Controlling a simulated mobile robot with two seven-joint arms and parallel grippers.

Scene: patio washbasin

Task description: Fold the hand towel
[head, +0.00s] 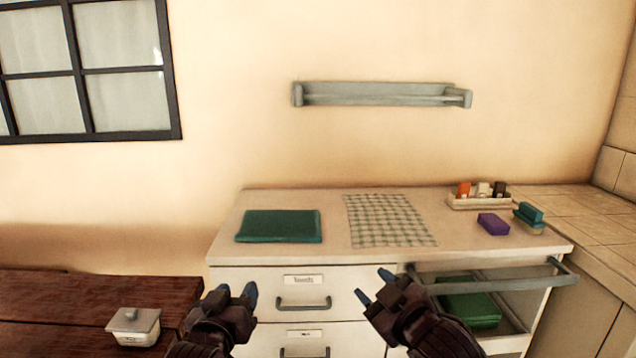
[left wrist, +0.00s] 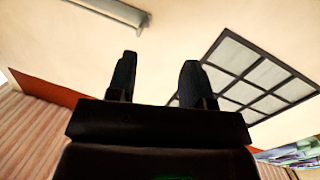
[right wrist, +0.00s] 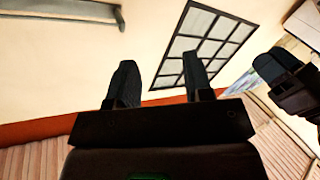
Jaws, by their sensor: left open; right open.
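A green folded towel (head: 279,226) lies flat on the left part of the countertop. A checked white and green cloth (head: 389,220) lies spread flat on the middle of the countertop. I cannot tell for certain which of the two is the hand towel. My left gripper (head: 236,296) is open and empty, in front of the cabinet's left drawers. My right gripper (head: 373,286) is open and empty, in front of the cabinet near the open drawer. Both grippers are apart from the cloths. The left wrist view (left wrist: 158,82) and right wrist view (right wrist: 162,84) show empty fingers.
An open drawer (head: 530,325) at the right holds a green folded cloth (head: 470,308). A tray of small bottles (head: 480,202), a purple block (head: 493,224) and a teal block on a dish (head: 529,215) stand at the right. A lidded box (head: 134,327) sits on the wooden table (head: 60,305). A rail (head: 382,95) hangs above.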

